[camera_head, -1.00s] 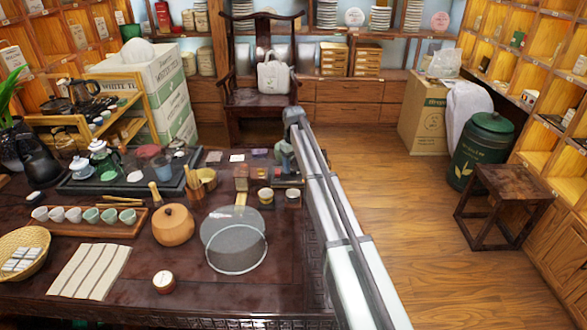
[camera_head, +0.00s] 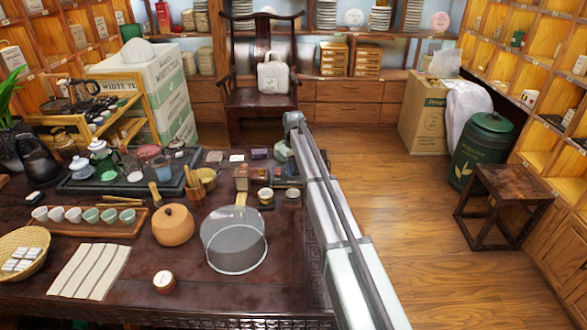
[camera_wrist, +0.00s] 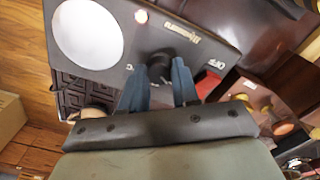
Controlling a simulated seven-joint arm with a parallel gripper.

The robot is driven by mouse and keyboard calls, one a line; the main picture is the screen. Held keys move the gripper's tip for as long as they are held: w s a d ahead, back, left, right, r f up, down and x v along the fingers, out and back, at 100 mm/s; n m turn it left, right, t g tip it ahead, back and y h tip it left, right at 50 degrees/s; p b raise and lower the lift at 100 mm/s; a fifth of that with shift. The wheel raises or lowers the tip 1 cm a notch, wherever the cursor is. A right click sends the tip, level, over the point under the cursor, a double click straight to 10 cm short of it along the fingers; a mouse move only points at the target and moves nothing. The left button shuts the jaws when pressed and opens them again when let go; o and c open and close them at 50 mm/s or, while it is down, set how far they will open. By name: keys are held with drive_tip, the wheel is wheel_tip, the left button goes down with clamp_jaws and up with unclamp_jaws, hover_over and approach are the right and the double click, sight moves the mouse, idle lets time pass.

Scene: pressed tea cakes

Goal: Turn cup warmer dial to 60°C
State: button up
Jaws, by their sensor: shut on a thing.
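In the wrist view the cup warmer (camera_wrist: 205,52) is a dark panel with a round white plate (camera_wrist: 87,33). Its black dial (camera_wrist: 159,58) stands between the two blue fingers of my gripper (camera_wrist: 161,70), which are shut on it. Small marks and lettering surround the dial, with a light spot beyond it; I cannot read the setting or see a pointer. In the head view my gripper (camera_head: 283,151) is at the back right of the tea table, and the fingers and dial are too small to make out.
The dark tea table (camera_head: 135,275) holds a pan (camera_head: 235,245), a round orange-brown pot (camera_head: 173,226), and a row of small cups (camera_head: 75,215). Small cups stand close to my arm. A wooden stool (camera_head: 502,190) is on the floor at right, with open floor between.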

clamp_jaws()
drive_tip(key=m, duration=0.4)
drive_tip(key=shift+m, duration=0.3)
drive_tip(key=m, duration=0.3)
drive_tip(key=shift+m, duration=2.1)
